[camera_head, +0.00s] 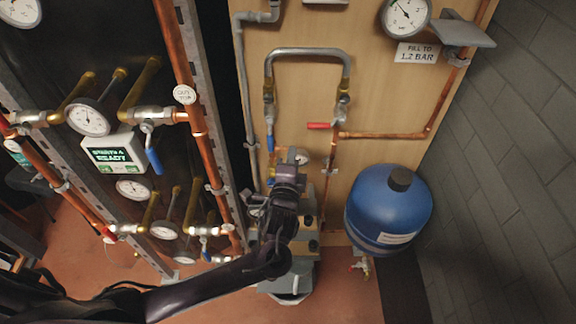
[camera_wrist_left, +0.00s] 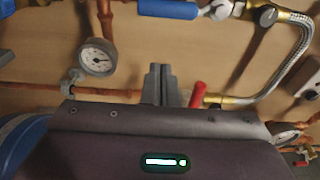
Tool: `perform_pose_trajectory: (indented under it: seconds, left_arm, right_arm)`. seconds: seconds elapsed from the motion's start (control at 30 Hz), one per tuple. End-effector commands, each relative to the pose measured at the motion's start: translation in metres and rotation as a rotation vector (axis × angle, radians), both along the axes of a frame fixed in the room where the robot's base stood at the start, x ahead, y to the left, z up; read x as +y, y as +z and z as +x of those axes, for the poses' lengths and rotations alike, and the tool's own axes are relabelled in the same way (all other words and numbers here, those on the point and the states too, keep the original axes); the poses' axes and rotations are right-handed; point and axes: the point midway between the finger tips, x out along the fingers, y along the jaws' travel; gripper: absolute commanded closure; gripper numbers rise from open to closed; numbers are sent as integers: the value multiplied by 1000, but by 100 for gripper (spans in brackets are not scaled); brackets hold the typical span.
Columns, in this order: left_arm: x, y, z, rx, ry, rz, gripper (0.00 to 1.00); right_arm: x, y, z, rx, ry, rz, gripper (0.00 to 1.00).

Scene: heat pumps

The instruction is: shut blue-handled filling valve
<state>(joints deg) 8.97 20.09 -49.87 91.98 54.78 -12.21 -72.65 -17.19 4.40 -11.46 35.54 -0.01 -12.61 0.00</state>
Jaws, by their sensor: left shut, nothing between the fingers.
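The blue-handled valve (camera_head: 271,142) is at the lower left end of a grey hose loop on the wooden panel. Its blue lever points down, in line with the pipe. In the left wrist view the blue lever (camera_wrist_left: 168,10) lies across the top edge. My left gripper (camera_head: 289,158) is just below and right of the lever in the head view. In the left wrist view its fingers (camera_wrist_left: 160,72) are together and empty, between the blue lever and a red lever (camera_wrist_left: 197,94), apart from the blue one. My right gripper is not in view.
The red-handled valve (camera_head: 319,126) is at the loop's right end. A small gauge (camera_wrist_left: 97,57) and copper pipes are close to the fingers. A blue tank (camera_head: 388,212) stands to the right. Another blue lever (camera_head: 153,161) hangs on the left rack.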

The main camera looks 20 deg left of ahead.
Motion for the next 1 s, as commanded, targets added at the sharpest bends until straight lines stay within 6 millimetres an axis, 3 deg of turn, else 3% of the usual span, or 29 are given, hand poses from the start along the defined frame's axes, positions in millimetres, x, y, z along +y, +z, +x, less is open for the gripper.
perform_pose_trajectory:
  seconds: [0.17, 0.43, 1.0]
  left_arm:
    - [6, 3, 38, -1, 2, 2, 100]
    - [36, 2, 17, 3, -1, 1, 100]
    - [40, -1, 19, 3, 0, 10, 100]
  right_arm:
    - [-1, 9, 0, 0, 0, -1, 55]
    - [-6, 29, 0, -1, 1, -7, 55]
    - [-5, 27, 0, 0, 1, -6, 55]
